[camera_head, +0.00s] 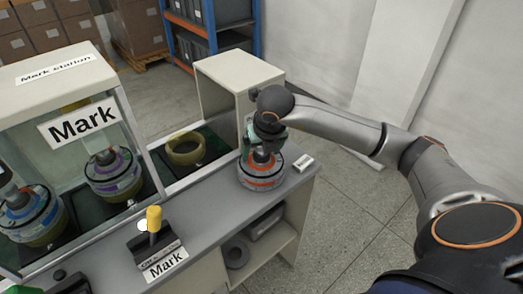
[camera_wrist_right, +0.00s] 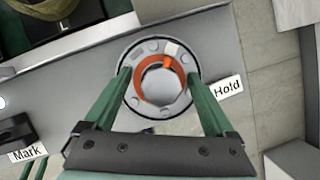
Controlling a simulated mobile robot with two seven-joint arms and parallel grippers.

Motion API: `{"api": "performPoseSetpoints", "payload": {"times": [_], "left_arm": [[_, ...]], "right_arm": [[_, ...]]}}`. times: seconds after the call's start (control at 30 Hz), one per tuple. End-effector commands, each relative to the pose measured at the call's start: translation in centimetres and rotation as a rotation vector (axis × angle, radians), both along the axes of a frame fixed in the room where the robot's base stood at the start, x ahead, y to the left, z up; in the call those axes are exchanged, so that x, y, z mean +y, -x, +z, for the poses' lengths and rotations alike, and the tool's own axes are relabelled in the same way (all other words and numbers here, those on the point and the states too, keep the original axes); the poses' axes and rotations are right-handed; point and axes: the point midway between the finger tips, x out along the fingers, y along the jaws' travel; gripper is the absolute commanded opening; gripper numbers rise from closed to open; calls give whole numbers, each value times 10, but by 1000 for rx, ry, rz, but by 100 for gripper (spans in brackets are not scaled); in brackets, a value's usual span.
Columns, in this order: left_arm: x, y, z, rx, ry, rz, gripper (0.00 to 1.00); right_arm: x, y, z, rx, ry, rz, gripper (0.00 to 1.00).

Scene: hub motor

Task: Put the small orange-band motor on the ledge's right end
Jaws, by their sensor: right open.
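The small orange-band motor (camera_head: 262,172) stands upright on the grey ledge (camera_head: 215,206) at its right end, beside the white "Hold" label (camera_head: 303,163). In the right wrist view the motor (camera_wrist_right: 160,50) shows from above as a grey disc with an orange ring. My right gripper (camera_head: 264,150) is directly over the motor, pointing down. Its green fingers (camera_wrist_right: 160,80) are open, one on each side of the motor; whether they touch it I cannot tell. My left gripper is not in view.
The glass-fronted Mark station (camera_head: 75,125) holds a purple-band motor (camera_head: 113,172) and a blue-band motor (camera_head: 30,212). An empty yellowish ring holder (camera_head: 186,150) lies behind the ledge. A yellow-knobbed lever (camera_head: 154,218) rises from the ledge's front. A beige housing (camera_head: 238,75) stands behind my right gripper.

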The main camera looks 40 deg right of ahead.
Motion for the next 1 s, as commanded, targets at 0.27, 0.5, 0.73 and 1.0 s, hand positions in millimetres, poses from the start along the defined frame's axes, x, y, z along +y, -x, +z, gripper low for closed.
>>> {"api": "performPoseSetpoints", "payload": {"times": [0.27, 0.5, 0.73, 1.0], "left_arm": [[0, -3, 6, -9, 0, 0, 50], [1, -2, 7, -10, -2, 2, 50], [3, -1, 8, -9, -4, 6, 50], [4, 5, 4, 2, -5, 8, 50]], "right_arm": [[3, 8, 28, -5, 1, 3, 89], [10, 27, 78, -6, -1, 1, 89], [14, 40, 107, -4, -1, 0, 89], [14, 44, 114, 0, 0, 0, 89]]}}
